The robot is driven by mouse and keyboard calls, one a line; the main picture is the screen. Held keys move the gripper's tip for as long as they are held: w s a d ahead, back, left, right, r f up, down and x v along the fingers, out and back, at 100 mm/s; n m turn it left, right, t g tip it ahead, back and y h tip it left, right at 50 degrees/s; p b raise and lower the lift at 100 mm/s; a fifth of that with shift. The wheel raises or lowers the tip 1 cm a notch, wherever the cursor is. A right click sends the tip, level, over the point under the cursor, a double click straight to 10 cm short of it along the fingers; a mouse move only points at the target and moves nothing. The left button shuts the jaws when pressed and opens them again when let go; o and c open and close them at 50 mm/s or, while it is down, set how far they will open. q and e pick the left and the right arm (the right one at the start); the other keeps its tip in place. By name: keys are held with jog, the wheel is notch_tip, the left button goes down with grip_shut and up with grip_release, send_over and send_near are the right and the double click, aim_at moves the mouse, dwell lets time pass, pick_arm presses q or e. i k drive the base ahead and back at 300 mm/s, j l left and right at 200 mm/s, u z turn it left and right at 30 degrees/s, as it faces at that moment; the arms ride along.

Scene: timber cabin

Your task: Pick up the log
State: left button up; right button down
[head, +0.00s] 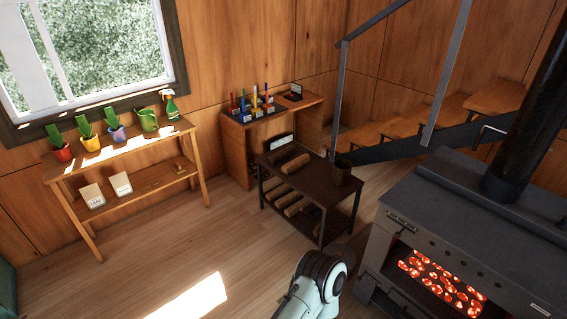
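Logs lie on a dark two-level rack in the middle of the head view. One log (296,163) lies on the top, with what looks like another log (281,155) just behind it. Several more logs (285,196) lie on the lower shelf, partly in the rack's shade. I cannot tell which log the task means. Part of my own arm shows at the bottom centre, in front of the rack and apart from it. Neither gripper is in view.
A stove (450,215) with glowing embers stands close on the right. A wooden bench (150,150) with potted plants stands left, a desk (238,150) behind. The floor (190,240) at front left is clear.

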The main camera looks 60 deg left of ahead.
aim_at(287, 168)
jog(key=u, duration=2)
jog(key=z, duration=2.5)
jog(key=j, duration=1.4)
jog(key=z, duration=0.05)
